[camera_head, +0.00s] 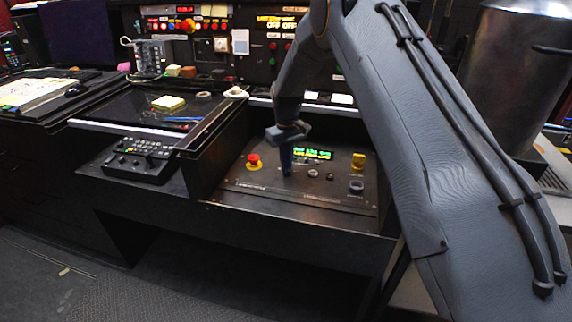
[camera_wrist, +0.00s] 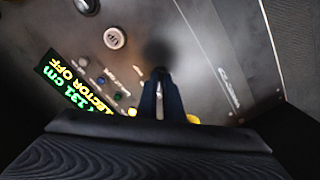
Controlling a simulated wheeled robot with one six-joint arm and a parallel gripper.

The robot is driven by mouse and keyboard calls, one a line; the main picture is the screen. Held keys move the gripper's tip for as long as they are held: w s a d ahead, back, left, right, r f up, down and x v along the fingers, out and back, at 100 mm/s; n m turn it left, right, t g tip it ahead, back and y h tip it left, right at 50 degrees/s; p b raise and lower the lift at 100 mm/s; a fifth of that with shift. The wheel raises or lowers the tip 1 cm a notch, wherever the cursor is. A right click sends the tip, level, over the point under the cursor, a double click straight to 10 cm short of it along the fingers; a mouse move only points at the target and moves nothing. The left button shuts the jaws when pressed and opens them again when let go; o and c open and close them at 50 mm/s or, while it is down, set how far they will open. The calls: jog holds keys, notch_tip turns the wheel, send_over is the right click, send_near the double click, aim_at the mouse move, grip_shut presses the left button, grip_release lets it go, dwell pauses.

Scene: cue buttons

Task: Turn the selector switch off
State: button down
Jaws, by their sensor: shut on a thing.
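My gripper (camera_head: 287,174) points down at the sloped control panel (camera_head: 300,197), between the red button and the lit display. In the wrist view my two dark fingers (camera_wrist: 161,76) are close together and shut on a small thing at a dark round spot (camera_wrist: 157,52). I take this to be the selector switch; its handle is mostly hidden by the fingers, so its angle cannot be told. The display (camera_head: 312,153) shows green and yellow text. In the wrist view the display (camera_wrist: 75,92) is rotated and reads "SELECTOR OFF" in yellow, with "131 cm" in green.
A red mushroom button (camera_head: 254,161) stands left of my gripper. A yellow switch (camera_head: 358,160) and a dark knob (camera_head: 356,187) are at the panel's right. A pale round button (camera_wrist: 115,38) shows in the wrist view. A raised edge bounds the panel's left side.

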jog(key=c, duration=1.9)
grip_release()
notch_tip(320, 180, up, 8)
jog(key=shift+f+b, duration=0.1)
jog(key=shift+b, duration=0.5)
jog(key=s+d+r+m, duration=0.25)
jog(key=s+d, duration=0.25)
jog(key=s, duration=0.4)
jog(key=s+d+r+m, duration=0.1)
jog(key=s+d+r, duration=0.3)
jog(key=s, duration=0.5)
jog(key=s+d+m, duration=0.1)
jog(key=s+d, duration=0.1)
jog(key=s, duration=0.8)
jog(key=s+d+f+m, duration=0.1)
jog(key=s+d, duration=0.2)
jog(key=s, duration=0.7)
jog(key=shift+s+d+f+p, duration=0.2)
jog(key=shift+d+f+p, duration=0.1)
jog(key=shift+p, duration=0.1)
